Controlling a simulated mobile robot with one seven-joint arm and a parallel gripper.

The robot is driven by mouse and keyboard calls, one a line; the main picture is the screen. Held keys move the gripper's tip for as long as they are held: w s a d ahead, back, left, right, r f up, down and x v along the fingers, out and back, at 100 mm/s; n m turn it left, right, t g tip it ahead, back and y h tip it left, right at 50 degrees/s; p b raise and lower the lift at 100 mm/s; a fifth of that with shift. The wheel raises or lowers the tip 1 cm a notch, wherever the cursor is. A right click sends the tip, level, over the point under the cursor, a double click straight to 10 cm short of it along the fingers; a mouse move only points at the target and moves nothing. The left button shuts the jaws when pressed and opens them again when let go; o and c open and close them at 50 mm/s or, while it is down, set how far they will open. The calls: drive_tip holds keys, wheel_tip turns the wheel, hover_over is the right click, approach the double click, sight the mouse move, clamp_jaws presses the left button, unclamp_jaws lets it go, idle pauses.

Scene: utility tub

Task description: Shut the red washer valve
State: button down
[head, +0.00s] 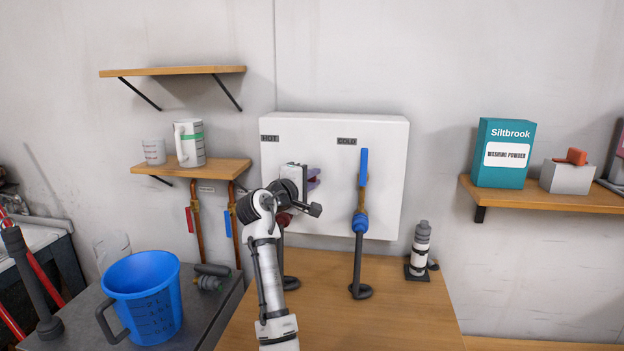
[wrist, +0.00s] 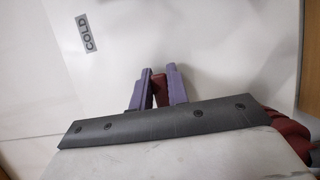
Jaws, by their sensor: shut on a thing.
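The red washer valve stands on the left side of the white wall box (head: 385,210), under the left label. My arm hides most of it in the head view. Its dark red collar (head: 284,219) shows beside my wrist, and red parts show at the right edge of the wrist view (wrist: 292,132). My gripper (head: 314,178) has purple fingers, also seen in the wrist view (wrist: 160,80). They are shut on the red handle (wrist: 160,92), which shows between them. The handle's full angle is hidden.
The blue valve handle (head: 363,168) stands upright on the box's right side, above a hose. Red (head: 189,219) and blue (head: 228,223) pipe levers are on the wall at left. A blue bucket (head: 148,300) and a grey-white canister (head: 421,245) stand nearby.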

drive_tip(key=shift+f, duration=0.15)
drive_tip(key=c, duration=1.4)
unclamp_jaws()
drive_tip(key=shift+o, duration=0.2)
drive_tip(key=b+v, duration=0.4)
drive_tip(key=v, duration=1)
drive_tip(key=shift+w, duration=0.1)
